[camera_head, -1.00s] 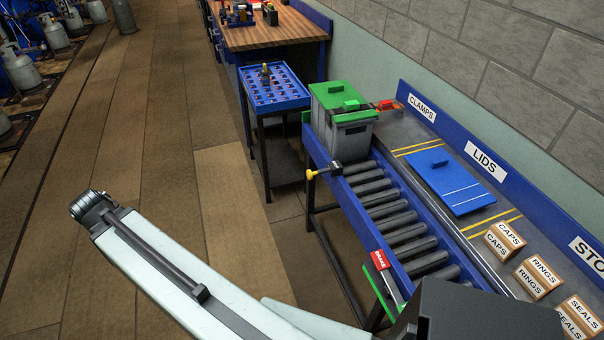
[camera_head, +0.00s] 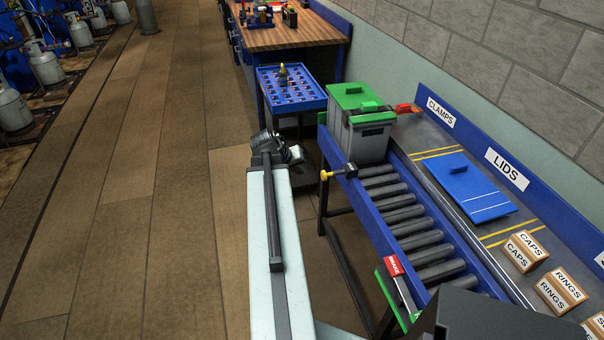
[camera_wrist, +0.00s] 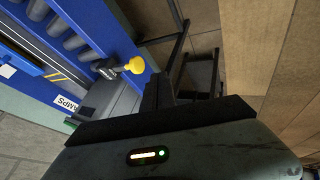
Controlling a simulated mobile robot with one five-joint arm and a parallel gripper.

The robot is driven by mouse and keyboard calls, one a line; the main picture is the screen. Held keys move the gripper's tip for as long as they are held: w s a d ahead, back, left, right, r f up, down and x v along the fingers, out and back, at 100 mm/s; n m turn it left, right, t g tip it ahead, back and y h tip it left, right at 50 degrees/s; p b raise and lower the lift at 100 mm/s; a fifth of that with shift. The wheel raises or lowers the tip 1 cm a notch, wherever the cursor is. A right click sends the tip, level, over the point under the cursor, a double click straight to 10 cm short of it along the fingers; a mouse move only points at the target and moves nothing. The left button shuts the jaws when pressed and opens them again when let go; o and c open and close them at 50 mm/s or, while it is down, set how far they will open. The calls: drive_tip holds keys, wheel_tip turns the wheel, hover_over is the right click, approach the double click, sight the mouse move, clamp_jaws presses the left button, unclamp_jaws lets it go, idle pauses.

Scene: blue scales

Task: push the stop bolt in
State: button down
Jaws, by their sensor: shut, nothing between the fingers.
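The stop bolt has a yellow knob (camera_head: 325,175) and a black housing (camera_head: 350,170) on the near side rail of the roller conveyor. The knob sticks out from the rail towards the floor side. In the wrist view the yellow knob (camera_wrist: 137,65) is left of my fingers (camera_wrist: 158,90), with a gap between. My gripper (camera_head: 292,154) is to the left of the knob in the head view, apart from it and mostly hidden by my arm. It is shut and empty.
A grey crate with a green lid (camera_head: 356,95) stands at the far end of the rollers (camera_head: 405,215). A red brake lever tag (camera_head: 393,265) is on the near rail. A blue tray table (camera_head: 292,92) stands beyond. Floor left of my arm is clear.

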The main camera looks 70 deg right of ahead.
drive_tip(key=s+d+f+b, duration=0.4)
drive_tip(key=d+f, duration=0.1)
drive_tip(key=d, duration=0.1)
drive_tip(key=shift+s+f, duration=0.15)
drive_tip(key=shift+f, duration=0.15)
drive_tip(key=shift+d, duration=0.15)
